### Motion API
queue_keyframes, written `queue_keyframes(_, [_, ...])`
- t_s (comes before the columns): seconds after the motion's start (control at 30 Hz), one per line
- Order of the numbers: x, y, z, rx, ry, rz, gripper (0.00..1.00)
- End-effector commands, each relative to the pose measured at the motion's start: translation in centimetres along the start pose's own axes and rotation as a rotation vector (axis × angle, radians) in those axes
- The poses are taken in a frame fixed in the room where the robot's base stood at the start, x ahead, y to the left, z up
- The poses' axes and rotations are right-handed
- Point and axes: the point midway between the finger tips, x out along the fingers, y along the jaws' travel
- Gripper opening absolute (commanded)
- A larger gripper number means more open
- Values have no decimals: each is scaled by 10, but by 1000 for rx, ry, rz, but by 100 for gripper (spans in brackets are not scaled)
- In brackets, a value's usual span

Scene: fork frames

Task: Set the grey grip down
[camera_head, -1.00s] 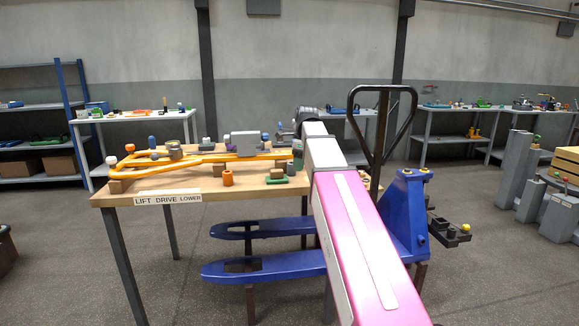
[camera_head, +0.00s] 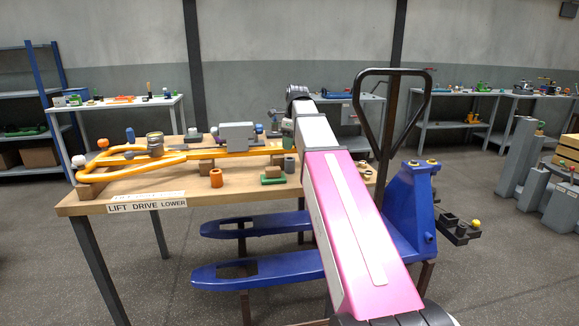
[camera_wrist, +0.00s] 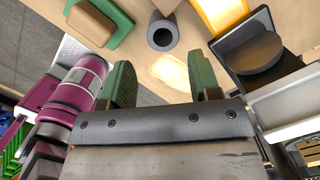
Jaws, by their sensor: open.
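The grey grip (camera_wrist: 162,34) is a short hollow grey tube. In the wrist view it stands on the wooden tabletop, just beyond the tips of my gripper (camera_wrist: 165,80). My gripper's two green fingers are spread apart with nothing between them, and the grip is clear of both. In the head view the grey grip (camera_head: 289,163) stands upright near the right end of the table, beside a green block with a tan top (camera_head: 272,175). My pink and white arm hides most of my gripper there.
A blue pallet truck (camera_head: 410,210) with a black handle stands to the right.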

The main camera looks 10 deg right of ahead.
Motion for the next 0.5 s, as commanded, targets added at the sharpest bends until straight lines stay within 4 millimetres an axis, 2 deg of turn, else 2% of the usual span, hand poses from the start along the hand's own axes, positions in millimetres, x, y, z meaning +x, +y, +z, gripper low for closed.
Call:
queue_keyframes(0.1, [16, 1, 0, 0, 1, 2, 57])
queue_keyframes(0.37, [30, -1, -1, 0, 1, 1, 57])
queue_keyframes(0.5, [46, -2, -2, 0, 1, 1, 57])
